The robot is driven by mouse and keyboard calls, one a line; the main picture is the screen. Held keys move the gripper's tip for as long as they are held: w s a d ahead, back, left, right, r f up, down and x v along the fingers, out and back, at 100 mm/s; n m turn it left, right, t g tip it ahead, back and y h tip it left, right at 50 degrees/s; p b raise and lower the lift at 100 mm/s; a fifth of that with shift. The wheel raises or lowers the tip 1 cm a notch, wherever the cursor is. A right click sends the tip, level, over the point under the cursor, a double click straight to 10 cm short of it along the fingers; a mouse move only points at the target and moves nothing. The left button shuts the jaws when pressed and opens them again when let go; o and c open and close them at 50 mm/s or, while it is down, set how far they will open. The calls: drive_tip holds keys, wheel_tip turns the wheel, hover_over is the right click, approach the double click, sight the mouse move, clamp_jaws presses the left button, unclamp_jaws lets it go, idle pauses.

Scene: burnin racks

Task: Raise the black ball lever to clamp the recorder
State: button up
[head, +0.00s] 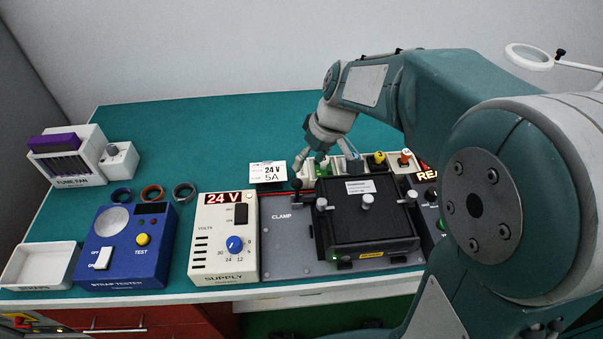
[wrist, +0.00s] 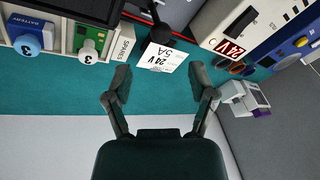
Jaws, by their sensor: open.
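The black recorder (head: 375,238) sits on the grey plate marked CLAMP (head: 283,250), with light-coloured knobs along its top and sides. A black ball lever (head: 297,184) shows at the plate's back left, by the recorder's far left corner. In the wrist view a dark rod and rounded black part (wrist: 160,27) show near the top edge, probably this lever. My gripper (head: 312,160) is over the back of the bench, close to the lever in the head view. In the wrist view my gripper (wrist: 160,84) has its fingers apart with nothing between them.
A "24 V 5A" card (head: 267,172) stands beside the lever. The supply box (head: 224,238) and blue strap tester (head: 125,245) are left. Spares and coloured knobs (head: 377,159) line the recorder's back. The teal bench top (head: 210,135) behind is mostly clear.

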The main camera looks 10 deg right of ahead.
drive_tip(key=shift+v, duration=2.05)
drive_tip(key=shift+s, duration=0.1)
drive_tip(key=s+d+r+m+t+h, duration=0.1)
drive_tip(key=s+d+m+t, duration=0.1)
drive_tip(key=s, duration=0.7)
drive_tip(key=s+d+r+m+t+h, duration=0.2)
drive_tip(key=s+d+m, duration=0.2)
drive_tip(key=s, duration=0.4)
drive_tip(key=shift+s, duration=0.4)
drive_tip(key=shift+d, duration=0.1)
